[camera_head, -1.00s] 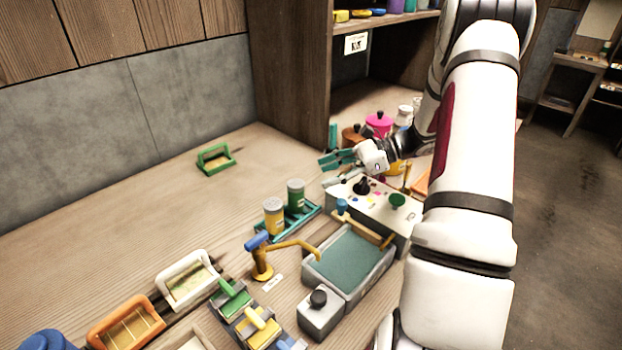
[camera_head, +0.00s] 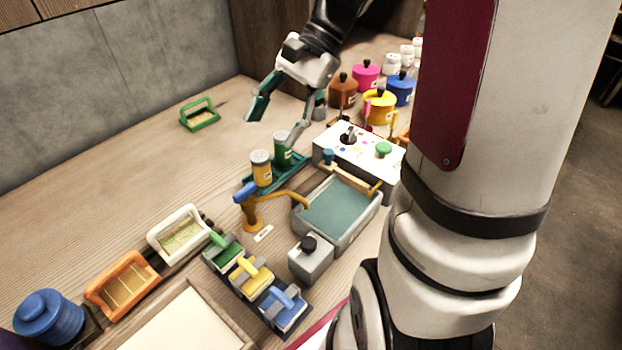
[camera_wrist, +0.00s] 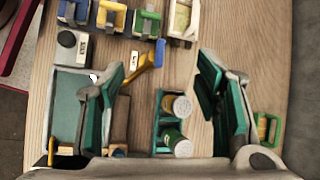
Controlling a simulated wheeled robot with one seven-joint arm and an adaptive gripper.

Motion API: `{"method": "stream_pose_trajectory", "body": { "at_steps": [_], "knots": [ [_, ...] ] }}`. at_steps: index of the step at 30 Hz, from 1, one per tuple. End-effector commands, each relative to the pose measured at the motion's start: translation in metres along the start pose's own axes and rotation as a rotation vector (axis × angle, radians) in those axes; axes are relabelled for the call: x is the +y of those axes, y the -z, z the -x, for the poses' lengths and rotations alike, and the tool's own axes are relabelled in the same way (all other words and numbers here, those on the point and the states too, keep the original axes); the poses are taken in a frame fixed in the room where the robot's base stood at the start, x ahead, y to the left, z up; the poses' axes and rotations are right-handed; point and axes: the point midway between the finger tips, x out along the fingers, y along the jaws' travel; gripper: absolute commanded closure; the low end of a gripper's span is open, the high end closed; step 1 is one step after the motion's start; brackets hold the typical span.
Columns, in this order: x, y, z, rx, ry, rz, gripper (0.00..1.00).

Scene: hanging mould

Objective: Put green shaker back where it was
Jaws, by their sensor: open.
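The green shaker (camera_head: 283,148) with a pale lid stands upright in a green rack (camera_head: 298,166), beside the yellow shaker (camera_head: 261,170). In the wrist view the green shaker (camera_wrist: 174,138) and yellow shaker (camera_wrist: 176,106) sit in the rack (camera_wrist: 159,135). My gripper (camera_head: 276,124) is open and empty above the rack's far side, its fingers spread and pointing down. One fingertip overlaps the green shaker's top edge in the head view; contact cannot be told. In the wrist view the shakers lie between the spread fingers (camera_wrist: 160,75).
A yellow spout (camera_head: 252,212) and a grey basin (camera_head: 338,212) stand near the rack. A white control box (camera_head: 358,155) and several coloured pots (camera_head: 365,75) are on the right. A green frame (camera_head: 200,115) stands on the left, with bare wood between.

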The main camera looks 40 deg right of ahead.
Motion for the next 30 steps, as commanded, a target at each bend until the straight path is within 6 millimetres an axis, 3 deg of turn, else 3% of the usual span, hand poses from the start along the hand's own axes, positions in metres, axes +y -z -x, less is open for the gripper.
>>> {"method": "stream_pose_trajectory", "body": {
  "at_steps": [1, 6, 15, 24, 30],
  "knots": [
    [0.004, -0.017, 0.000, 0.031, -0.030, 0.068, 0.42],
    [0.025, -0.060, -0.003, 0.131, -0.133, 0.292, 0.42],
    [0.072, -0.112, -0.003, 0.308, -0.288, 0.694, 0.42],
    [0.116, -0.134, -0.002, 0.475, -0.403, 1.065, 0.42],
    [0.129, -0.136, -0.001, 0.534, -0.439, 1.190, 0.42]
  ]
}}
